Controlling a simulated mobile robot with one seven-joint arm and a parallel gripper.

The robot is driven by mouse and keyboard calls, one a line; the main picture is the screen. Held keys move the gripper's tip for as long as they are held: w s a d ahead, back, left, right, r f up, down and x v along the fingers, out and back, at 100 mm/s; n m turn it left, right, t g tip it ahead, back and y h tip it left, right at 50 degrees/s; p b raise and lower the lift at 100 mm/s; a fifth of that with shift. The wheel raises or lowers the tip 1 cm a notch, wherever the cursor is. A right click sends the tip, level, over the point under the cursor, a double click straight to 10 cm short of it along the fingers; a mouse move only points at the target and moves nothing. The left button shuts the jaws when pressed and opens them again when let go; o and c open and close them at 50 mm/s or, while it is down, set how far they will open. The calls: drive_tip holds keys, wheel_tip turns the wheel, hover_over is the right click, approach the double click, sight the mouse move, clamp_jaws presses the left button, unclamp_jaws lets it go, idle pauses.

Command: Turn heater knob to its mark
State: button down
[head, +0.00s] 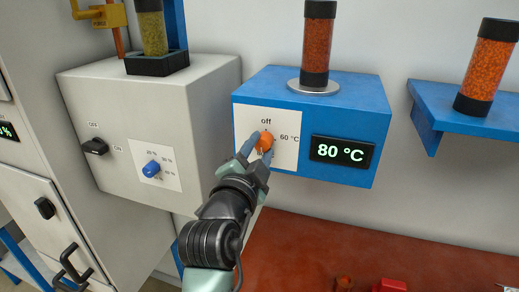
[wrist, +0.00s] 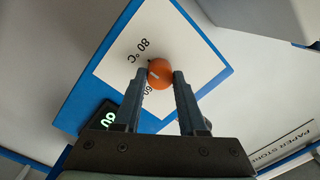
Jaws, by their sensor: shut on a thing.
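The heater is a blue box (head: 300,88) on the wall side, with a white dial plate (head: 285,118) on its front. The orange heater knob (head: 264,142) sits on that plate, below the printed "off" and left of "60 °C". A display (head: 341,151) to its right reads "80 °C". My gripper (head: 257,150) is at the knob, with a finger on each side. In the wrist view the gripper (wrist: 160,76) is shut on the orange knob (wrist: 160,73); a pale pointer line shows on the knob's face. The "80 °C" print shows beside the knob there.
A cylinder of orange granules (head: 318,45) stands on a metal disc on the heater. A grey box (head: 150,100) with a blue knob (head: 151,169) and black switch (head: 95,147) is at left. A blue shelf (head: 450,105) holds another cylinder. The red surface (head: 330,245) below is mostly clear.

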drive_tip(key=n, duration=0.3)
drive_tip(key=shift+n, duration=0.4)
drive_tip(key=n, duration=0.4)
drive_tip(key=shift+n, duration=0.3)
drive_tip(key=n+p, duration=0.1)
drive_tip(key=n, duration=0.3)
drive_tip(key=shift+g, duration=0.4)
drive_tip(key=n+p, duration=0.1)
drive_tip(key=n, duration=0.3)
drive_tip(key=shift+n+h+p, duration=0.3)
drive_tip(key=shift+h+p, duration=0.05)
drive_tip(key=shift+h, duration=0.05)
drive_tip(key=n+p, duration=0.1)
drive_tip(key=n, duration=0.3)
drive_tip(key=shift+r+p, duration=0.1)
drive_tip(key=shift+p, duration=0.3)
drive_tip(key=n+p, duration=0.2)
drive_tip(key=n, duration=0.2)
drive_tip(key=shift+n+h, duration=0.3)
drive_tip(key=shift+n, duration=0.1)
drive_tip(key=n+p, duration=0.3)
drive_tip(key=n, duration=0.2)
drive_tip(key=shift+a, duration=0.1)
drive_tip(key=shift+n+p, duration=0.7)
drive_tip(key=shift+n, duration=0.9)
